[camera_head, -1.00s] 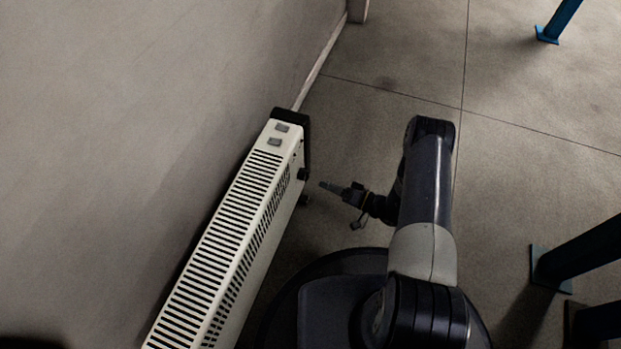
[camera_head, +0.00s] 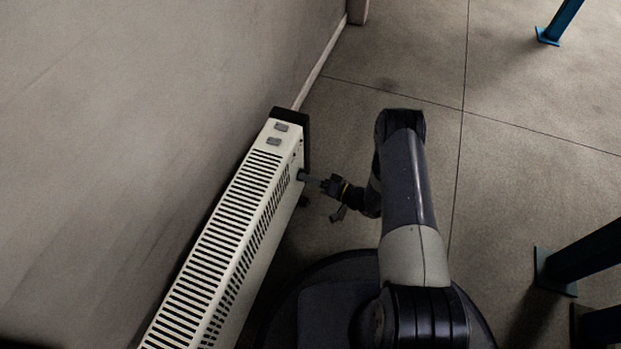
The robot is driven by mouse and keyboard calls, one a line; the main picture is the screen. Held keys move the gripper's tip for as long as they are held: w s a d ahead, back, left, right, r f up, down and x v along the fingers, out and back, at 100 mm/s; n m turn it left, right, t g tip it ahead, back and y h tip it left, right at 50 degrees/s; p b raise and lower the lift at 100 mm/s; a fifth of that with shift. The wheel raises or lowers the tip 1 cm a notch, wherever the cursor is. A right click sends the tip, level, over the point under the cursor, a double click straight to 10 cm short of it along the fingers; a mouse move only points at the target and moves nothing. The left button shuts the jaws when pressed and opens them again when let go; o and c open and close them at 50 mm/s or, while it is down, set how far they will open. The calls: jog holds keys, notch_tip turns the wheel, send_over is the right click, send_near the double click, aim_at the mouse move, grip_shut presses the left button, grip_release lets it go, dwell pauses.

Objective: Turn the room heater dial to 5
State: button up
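The room heater (camera_head: 225,235) is a long, cream, slatted unit standing along the wall at the left. Its dial (camera_head: 301,175) is a small dark knob on the side facing my arm, near the far end. My gripper (camera_head: 311,179) points left, with its fingertips at the dial. The fingers overlap the dial in this view, so I cannot tell whether they grip it or only touch it. The dial's numbers and pointer are too small to read.
Two grey switches (camera_head: 278,134) sit on the heater's top at the far end. The wall (camera_head: 150,110) is close behind the heater. Blue posts stand at the far right (camera_head: 558,22) and near right (camera_head: 580,258). The floor (camera_head: 400,60) beyond my arm is clear.

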jog(key=c, duration=0.6)
jog(key=n+g, duration=0.1)
jog(key=n, duration=0.8)
jog(key=n+g+y, duration=0.1)
jog(key=n, duration=0.9)
jog(key=n+y, duration=0.1)
jog(key=n, duration=0.9)
jog(key=shift+w+d+f+g, duration=0.15)
jog(key=shift+w+f+g, duration=0.05)
jog(key=shift+w+g, duration=0.2)
dwell(1.2)
dwell(0.5)
